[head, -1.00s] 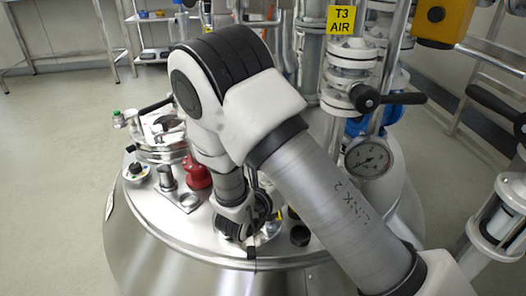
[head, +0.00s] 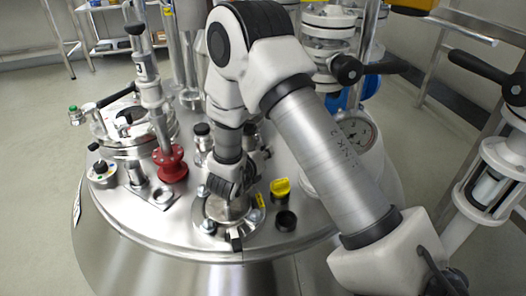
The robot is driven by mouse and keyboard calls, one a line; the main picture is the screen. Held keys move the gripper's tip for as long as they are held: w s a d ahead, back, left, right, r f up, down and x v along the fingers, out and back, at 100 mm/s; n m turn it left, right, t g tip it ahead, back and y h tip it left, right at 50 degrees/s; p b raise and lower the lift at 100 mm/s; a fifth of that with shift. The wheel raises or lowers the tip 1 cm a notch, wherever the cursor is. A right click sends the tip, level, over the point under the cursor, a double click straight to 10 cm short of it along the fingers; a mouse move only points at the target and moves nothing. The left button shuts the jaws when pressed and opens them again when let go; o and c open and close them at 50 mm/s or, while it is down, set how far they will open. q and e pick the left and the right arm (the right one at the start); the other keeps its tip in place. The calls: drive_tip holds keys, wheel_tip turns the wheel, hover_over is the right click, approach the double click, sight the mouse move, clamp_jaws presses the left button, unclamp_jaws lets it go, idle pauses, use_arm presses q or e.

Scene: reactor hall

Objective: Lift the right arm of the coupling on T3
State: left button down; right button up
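The coupling (head: 211,219) is a round steel fitting on the domed lid of the vessel (head: 130,215). My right gripper (head: 231,190) points down at its top and covers much of it. The fingers are dark and bunched against the fitting, so I cannot tell whether they are open or shut, or whether they touch it. The coupling's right arm cannot be made out clearly; a small yellow piece (head: 260,200) shows at its right side. My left gripper is not in view.
Right of the coupling stand a yellow-topped fitting (head: 281,188) and a black cap (head: 286,221). A red flange (head: 170,164) under a steel column is to the left. A pressure gauge (head: 356,131) and black-handled valve (head: 348,70) lie behind my arm.

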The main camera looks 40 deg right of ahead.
clamp_jaws()
drive_tip(key=shift+s+d+r+n+g+h+p, duration=0.2)
drive_tip(key=shift+r+n+h+p, duration=0.1)
drive_tip(key=shift+n+p, duration=0.25)
drive_tip(key=shift+s+d+r+n+g+h+p, duration=0.1)
drive_tip(key=shift+s+r+n+g+h+p, duration=0.15)
drive_tip(key=shift+n+p, duration=0.3)
drive_tip(key=shift+s+d+r+n+g+h+p, duration=0.2)
drive_tip(key=shift+n+h+p, duration=0.25)
drive_tip(key=shift+n, duration=0.25)
drive_tip(key=shift+s+d+r+n+g+h+p, duration=0.1)
drive_tip(key=shift+r+n+g+h+p, duration=0.15)
drive_tip(key=shift+n+p, duration=0.35)
drive_tip(key=shift+o, duration=0.3)
unclamp_jaws()
drive_tip(key=shift+a, duration=0.1)
